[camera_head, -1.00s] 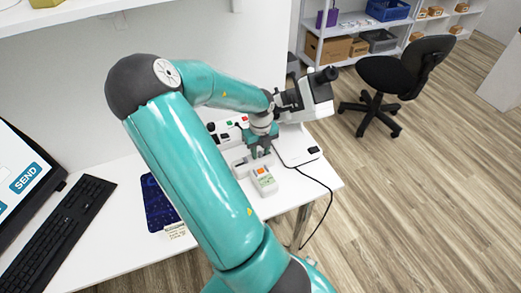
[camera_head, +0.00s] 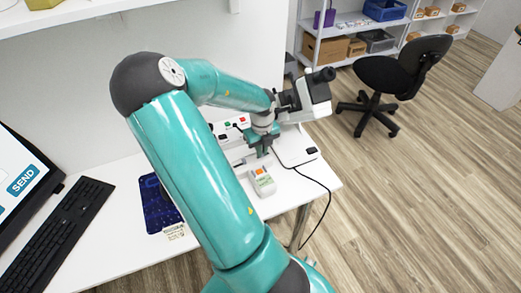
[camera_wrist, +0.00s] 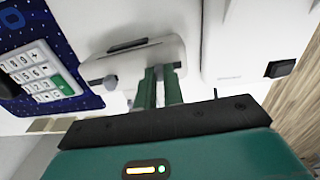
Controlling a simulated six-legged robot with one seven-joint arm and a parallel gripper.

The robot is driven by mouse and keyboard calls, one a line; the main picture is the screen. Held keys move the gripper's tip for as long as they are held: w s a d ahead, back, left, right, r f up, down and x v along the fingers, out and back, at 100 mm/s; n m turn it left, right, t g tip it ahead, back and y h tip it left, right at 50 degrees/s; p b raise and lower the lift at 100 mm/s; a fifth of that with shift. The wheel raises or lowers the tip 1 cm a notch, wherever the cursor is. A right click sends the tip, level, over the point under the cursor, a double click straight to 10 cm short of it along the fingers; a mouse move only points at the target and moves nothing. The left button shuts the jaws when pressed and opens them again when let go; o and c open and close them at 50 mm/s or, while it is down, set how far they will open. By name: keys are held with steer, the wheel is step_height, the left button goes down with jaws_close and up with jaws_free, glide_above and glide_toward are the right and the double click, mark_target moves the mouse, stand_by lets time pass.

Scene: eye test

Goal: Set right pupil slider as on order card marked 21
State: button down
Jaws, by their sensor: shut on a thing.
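A white device (camera_wrist: 140,62) with a dark slot lies below my gripper in the wrist view. Two small grey knobs show at its near edge. The left knob (camera_wrist: 109,82) stands free. My gripper (camera_wrist: 160,70) is shut on the right knob (camera_wrist: 158,73), whose tip shows between the green fingers. In the head view my gripper (camera_head: 264,151) is low over the table beside the microscope, and the arm hides part of the device. A small cream card (camera_head: 175,232) lies by the table's front edge; its print is too small to read.
The microscope (camera_head: 307,95) stands right of my gripper on a white base (camera_wrist: 238,45). A small box with an orange button (camera_head: 261,181) lies in front. A keypad (camera_wrist: 40,78) on a dark blue mat (camera_wrist: 85,20) is to the left. A black cable hangs off the table's right edge.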

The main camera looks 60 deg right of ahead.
steer(key=c, duration=1.5)
jaws_free()
step_height(320, 180, up, 14)
steer(key=shift+f, duration=0.1)
steer(key=w+a+r+n+t+y, duration=0.1)
steer(key=w+a+r+n, duration=0.15)
steer(key=a+n, duration=0.8)
steer(key=w+a+r+n+t+y, duration=0.1)
steer(key=w+a+r+n+y, duration=0.15)
steer(key=a+n, duration=0.85)
steer(key=s+a+r+n+t+h, duration=0.1)
steer(key=s+a+r+n, duration=0.1)
steer(key=a+n, duration=0.3)
steer(key=s+a+r+n+t+h, duration=0.1)
steer(key=s+a+r+n, duration=0.2)
steer(key=a+n, duration=0.2)
steer(key=s+a+r+n+t+h, duration=0.1)
steer(key=s+a+r+n, duration=0.1)
steer(key=a+n, duration=0.4)
steer(key=shift+s+a+r+n+t+h, duration=0.15)
steer(key=shift+r+n, duration=0.2)
steer(key=shift+n, duration=0.65)
steer(key=shift+d+r+n+t+h, duration=0.15)
steer(key=shift+r+n, duration=0.2)
steer(key=shift+n, duration=0.6)
